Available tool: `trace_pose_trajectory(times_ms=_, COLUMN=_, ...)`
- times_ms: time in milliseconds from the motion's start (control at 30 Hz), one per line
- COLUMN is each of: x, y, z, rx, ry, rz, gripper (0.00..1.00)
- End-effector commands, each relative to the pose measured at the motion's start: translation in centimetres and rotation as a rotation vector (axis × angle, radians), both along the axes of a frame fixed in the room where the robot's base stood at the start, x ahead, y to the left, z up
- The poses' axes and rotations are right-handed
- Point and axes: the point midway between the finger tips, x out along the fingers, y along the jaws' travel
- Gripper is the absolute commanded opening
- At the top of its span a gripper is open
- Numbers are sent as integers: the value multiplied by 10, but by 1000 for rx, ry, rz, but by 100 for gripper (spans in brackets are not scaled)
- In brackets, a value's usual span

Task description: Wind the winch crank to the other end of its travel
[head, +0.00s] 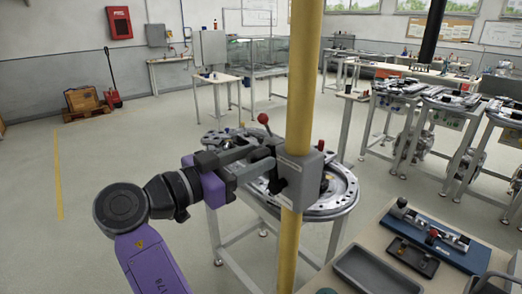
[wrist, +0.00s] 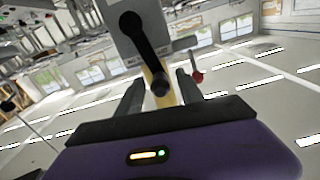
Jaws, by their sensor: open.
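The winch is a grey box (head: 303,180) on a yellow post (head: 303,70). Its black crank (head: 274,172) is on the box's left side, partly hidden by my gripper in the head view. In the wrist view the crank arm (wrist: 146,42) crosses the grey box face (wrist: 172,20), and its handle end (wrist: 160,88) points toward the camera. My gripper (head: 258,160) is open at the crank, its fingers (wrist: 160,82) on either side of the handle in the picture. I cannot tell whether they touch it.
A lever with a red knob (head: 263,118) stands beside the post; it also shows in the wrist view (wrist: 197,77). A round ring track table (head: 345,200) is behind the post. A bench with a grey tray (head: 375,275) and a blue fixture (head: 450,245) is at the lower right.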

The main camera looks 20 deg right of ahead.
Motion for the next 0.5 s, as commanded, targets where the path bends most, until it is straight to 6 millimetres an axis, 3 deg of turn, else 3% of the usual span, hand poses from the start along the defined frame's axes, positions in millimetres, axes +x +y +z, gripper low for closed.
trace_pose_trajectory(times_ms=200, x=6, y=-19, z=0, rx=0, ry=2, rz=0, gripper=45)
trace_pose_trajectory(times_ms=500, x=7, y=-21, z=-1, rx=1, ry=1, rz=1, gripper=45)
